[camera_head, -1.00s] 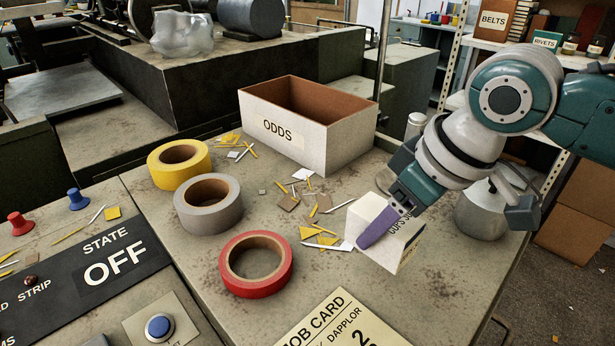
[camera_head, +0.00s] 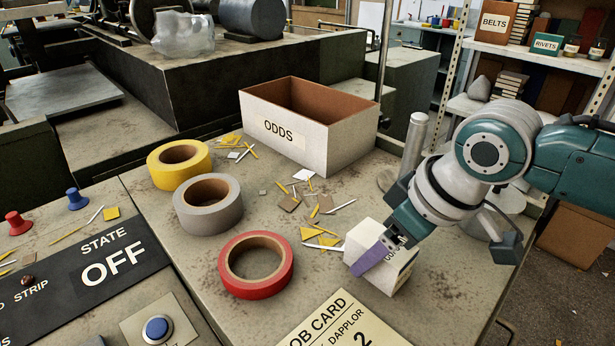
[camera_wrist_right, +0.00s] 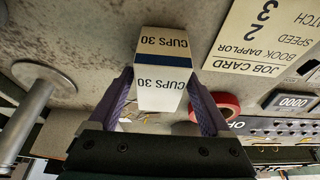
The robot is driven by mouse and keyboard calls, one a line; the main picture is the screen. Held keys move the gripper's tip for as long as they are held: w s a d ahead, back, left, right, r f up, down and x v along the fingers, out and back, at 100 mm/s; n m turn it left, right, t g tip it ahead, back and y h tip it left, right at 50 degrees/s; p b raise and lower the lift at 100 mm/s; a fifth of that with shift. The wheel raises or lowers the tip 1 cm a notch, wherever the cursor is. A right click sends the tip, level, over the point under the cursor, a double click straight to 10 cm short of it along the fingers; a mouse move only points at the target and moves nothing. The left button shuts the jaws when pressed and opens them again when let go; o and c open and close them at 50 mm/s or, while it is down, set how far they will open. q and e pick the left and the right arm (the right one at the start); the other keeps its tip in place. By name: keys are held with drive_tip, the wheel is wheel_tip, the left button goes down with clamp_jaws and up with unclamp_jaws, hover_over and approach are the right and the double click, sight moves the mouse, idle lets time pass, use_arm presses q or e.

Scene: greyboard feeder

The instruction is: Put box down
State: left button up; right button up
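A white box (camera_head: 396,274) with a dark band and "CUPS 30" lettering is at the right front of the bench. It also shows in the wrist view (camera_wrist_right: 163,92). My right gripper (camera_head: 371,258) has its purple fingers on two opposite sides of the box, and the fingertips appear to touch it in the wrist view (camera_wrist_right: 163,76). The box looks nearly upright and at or very close to the bench top (camera_head: 330,270); its underside is hidden, so I cannot tell contact exactly. My left gripper is not in view.
A red tape roll (camera_head: 256,265), a grey roll (camera_head: 208,204) and a yellow roll (camera_head: 180,158) lie left of the box. The open ODDS box (camera_head: 340,150) stands behind, with scraps before it. The job card (camera_head: 345,325) lies in front. A metal post (camera_head: 414,145) stands behind my arm.

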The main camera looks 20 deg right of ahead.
drive_tip(key=shift+o, duration=0.5)
drive_tip(key=shift+r, duration=0.1)
drive_tip(key=shift+r, duration=0.3)
drive_tip(key=p+v, duration=0.3)
drive_tip(key=v, duration=0.8)
drive_tip(key=s+a+f, duration=0.3)
drive_tip(key=s+a, duration=0.3)
drive_tip(key=s, duration=0.1)
drive_tip(key=s+m+h, duration=0.1)
drive_tip(key=s+m, duration=0.1)
drive_tip(key=s, duration=0.7)
drive_tip(key=shift+d+m+g+h, duration=0.3)
drive_tip(key=shift+d, duration=0.15)
drive_tip(key=shift+f, duration=0.15)
